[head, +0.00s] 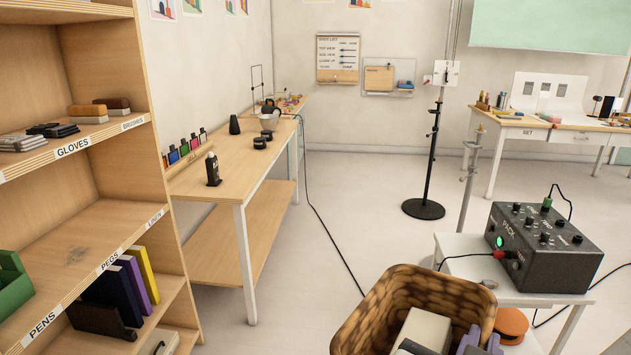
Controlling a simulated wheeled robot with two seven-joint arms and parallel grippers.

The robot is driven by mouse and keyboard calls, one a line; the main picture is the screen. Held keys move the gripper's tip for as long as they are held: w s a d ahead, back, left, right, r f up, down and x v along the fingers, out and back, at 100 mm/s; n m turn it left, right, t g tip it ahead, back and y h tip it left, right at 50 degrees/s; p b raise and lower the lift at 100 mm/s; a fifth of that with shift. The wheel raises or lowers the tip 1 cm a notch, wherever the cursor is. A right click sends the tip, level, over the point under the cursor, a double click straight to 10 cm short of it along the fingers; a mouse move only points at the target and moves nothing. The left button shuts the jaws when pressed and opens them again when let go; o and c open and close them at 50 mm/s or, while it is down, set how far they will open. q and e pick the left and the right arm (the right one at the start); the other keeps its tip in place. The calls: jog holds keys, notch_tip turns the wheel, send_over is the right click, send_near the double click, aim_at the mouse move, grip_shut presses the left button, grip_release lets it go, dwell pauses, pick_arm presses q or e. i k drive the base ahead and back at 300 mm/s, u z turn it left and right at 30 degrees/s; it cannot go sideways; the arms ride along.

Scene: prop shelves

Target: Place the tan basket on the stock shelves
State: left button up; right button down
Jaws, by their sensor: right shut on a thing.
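The tan basket (378,312), of brown woven look, is at the bottom right of centre, cut off by the lower edge. A pale block (426,329) shows inside its outline. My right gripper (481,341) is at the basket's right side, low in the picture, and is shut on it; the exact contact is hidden. My left gripper is not in view. The wooden stock shelves (95,243) stand at the left, with labels such as GLOVES, PEGS and PENS. The middle board has a wide bare stretch.
A black PACK box (543,247) with cables sits on a white stand (455,245) right beside the basket. A wooden workbench (225,177) stands beyond the shelves. Books (128,285) and a green box (12,285) occupy lower shelf space. Floor between is clear except a cable.

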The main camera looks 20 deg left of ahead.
aim_at(128, 222)
jog(key=u, duration=0.15)
jog(key=i, duration=1.65)
jog(key=u, duration=1.05)
jog(key=i, duration=1.05)
jog(key=u, duration=1.3)
jog(key=i, duration=0.6)
jog(key=u, duration=0.3)
